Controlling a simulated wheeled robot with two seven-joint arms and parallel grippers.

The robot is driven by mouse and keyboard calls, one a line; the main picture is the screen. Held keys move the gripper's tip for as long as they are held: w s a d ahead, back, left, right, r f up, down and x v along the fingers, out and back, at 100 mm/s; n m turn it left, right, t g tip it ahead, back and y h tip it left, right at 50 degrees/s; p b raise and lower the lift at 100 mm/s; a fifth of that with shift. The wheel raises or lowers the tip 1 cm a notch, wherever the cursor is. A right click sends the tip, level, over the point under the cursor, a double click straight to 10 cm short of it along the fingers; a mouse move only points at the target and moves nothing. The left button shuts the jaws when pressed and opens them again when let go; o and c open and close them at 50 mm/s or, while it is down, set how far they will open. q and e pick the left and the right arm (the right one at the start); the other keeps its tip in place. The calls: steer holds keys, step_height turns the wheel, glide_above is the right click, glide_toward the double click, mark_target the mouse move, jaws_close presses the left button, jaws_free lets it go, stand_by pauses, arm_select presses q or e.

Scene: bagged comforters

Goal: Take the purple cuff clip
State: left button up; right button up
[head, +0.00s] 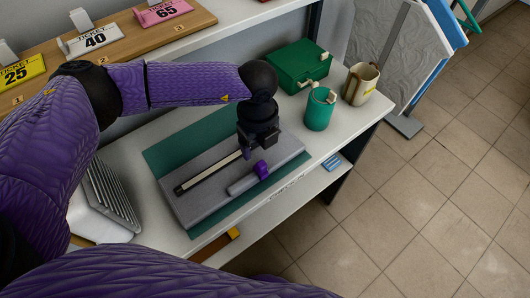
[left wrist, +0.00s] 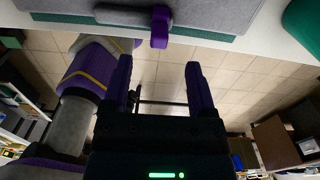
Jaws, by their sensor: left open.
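The purple cuff clip (head: 262,170) sits around one end of a short grey roll (head: 242,184) on a grey padded board (head: 205,205). In the left wrist view the clip (left wrist: 160,27) shows at the top centre, beyond the fingertips. My left gripper (head: 248,151) is just above and behind the clip in the head view, pointing down at the board. In the left wrist view its two purple fingers (left wrist: 159,78) are apart with nothing between them. The clip is clear of both fingers. My right gripper is not seen.
A green mug (head: 319,110), a cream mug (head: 361,84) and a green box (head: 299,65) stand at the right. Ticket signs (head: 96,39) line a wooden shelf behind. A grey slatted holder (head: 108,200) stands left.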

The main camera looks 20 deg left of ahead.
mark_target(261, 163)
arm_select(q)
steer(key=f, duration=0.4)
steer(key=f+b, duration=0.1)
steer(key=f, duration=0.2)
steer(key=shift+s+d+f, duration=0.1)
steer(key=shift+s+d, duration=0.1)
steer(key=shift+d, duration=0.05)
jaws_close()
